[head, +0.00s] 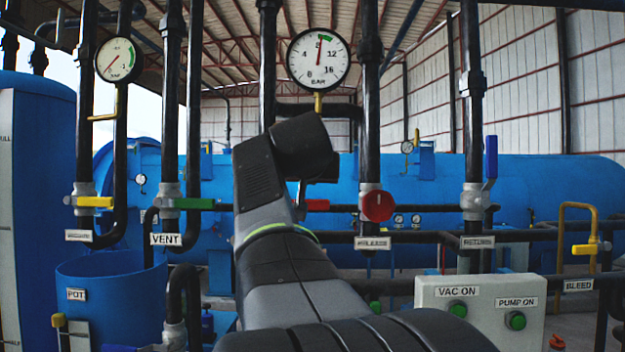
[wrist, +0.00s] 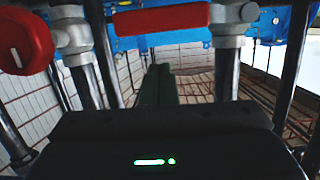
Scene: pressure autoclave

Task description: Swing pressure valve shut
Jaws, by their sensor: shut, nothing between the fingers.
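Two red handles stand near my gripper (wrist: 162,75); the label behind my arm is hidden, and the one under the right-hand valve is hard to read. One red lever (head: 317,205) lies level, pointing right from a pipe mostly hidden by my arm; it also crosses the top of the wrist view (wrist: 160,17). The other red handle (head: 377,206) shows as a round end facing the head camera, and sits at the left of the wrist view (wrist: 25,42). My gripper's dark fingers are shut and empty, with the red lever beyond their tips in the picture.
A green vent handle (head: 194,203) and yellow handle (head: 95,201) are to the left. A blue handle (head: 491,157) stands upright at right. A pressure gauge (head: 318,60) hangs above my arm. A control box (head: 480,292) with green buttons stands low right. Vertical pipes flank my gripper.

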